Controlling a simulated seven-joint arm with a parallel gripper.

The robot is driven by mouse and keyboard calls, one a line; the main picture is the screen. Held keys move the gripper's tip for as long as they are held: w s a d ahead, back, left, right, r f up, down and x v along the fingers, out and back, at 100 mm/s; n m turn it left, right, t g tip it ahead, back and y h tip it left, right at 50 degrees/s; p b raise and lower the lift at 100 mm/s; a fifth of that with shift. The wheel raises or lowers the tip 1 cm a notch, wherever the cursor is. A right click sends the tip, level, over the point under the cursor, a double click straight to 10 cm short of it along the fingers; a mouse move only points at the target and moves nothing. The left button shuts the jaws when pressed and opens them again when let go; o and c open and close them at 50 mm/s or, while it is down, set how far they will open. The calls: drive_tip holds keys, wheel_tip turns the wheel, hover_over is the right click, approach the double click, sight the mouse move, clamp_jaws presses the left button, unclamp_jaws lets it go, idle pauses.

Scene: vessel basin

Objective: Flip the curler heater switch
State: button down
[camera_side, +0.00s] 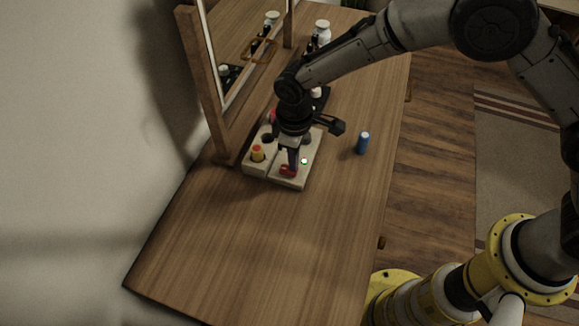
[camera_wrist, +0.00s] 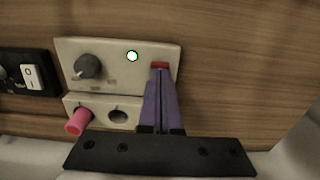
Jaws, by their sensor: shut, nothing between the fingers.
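The curler heater (camera_side: 274,175) is a beige box on the wooden table; its panel also shows in the wrist view (camera_wrist: 110,47). A red switch (camera_wrist: 160,65) sits at the panel's right end in the wrist view, and shows as a red patch in the side view (camera_side: 287,171). My gripper (camera_side: 292,168) is shut and empty, pointing down at the switch. In the wrist view its purple fingertips (camera_wrist: 160,71) overlap the switch's lower edge; I cannot tell whether they press it. A round green-rimmed light (camera_wrist: 132,56) looks bright. The switch's tilt is hidden.
A black knob (camera_wrist: 88,66) is left of the light. A pink curler (camera_wrist: 78,122) sits beside an empty hole (camera_wrist: 118,116). A black unit with a white switch (camera_wrist: 32,77) is farther left. A blue curler (camera_side: 362,142) stands right of the heater. The front table is clear.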

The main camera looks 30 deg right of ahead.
drive_tip(key=shift+f, duration=0.75)
idle(0.3)
drive_tip(key=shift+r, duration=3.55)
